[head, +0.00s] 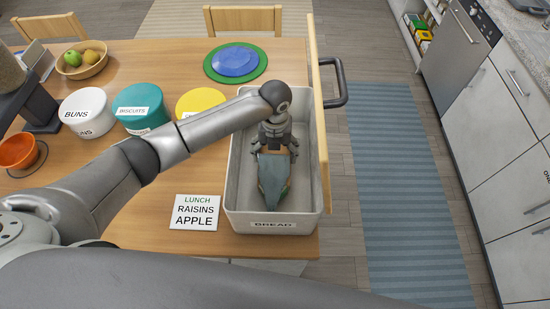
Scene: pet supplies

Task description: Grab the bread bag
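The bread bag (271,183), teal-grey with a brown part, lies in a pale grey bin (240,216) labelled BREAD. My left arm reaches in from the left over the bin. My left gripper (275,148) points down at the far end of the bag, with its fingers at or around that end. The gripper's body hides the far end of the bag, and I cannot tell whether the fingers are closed on it. My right gripper is not in view.
A wooden lid or panel with a dark handle (341,82) stands along the bin's right side. Round containers stand left: white BUNS (85,106), teal BISCUITS (140,104) and yellow (201,100). A LUNCH card (197,212) lies left of the bin.

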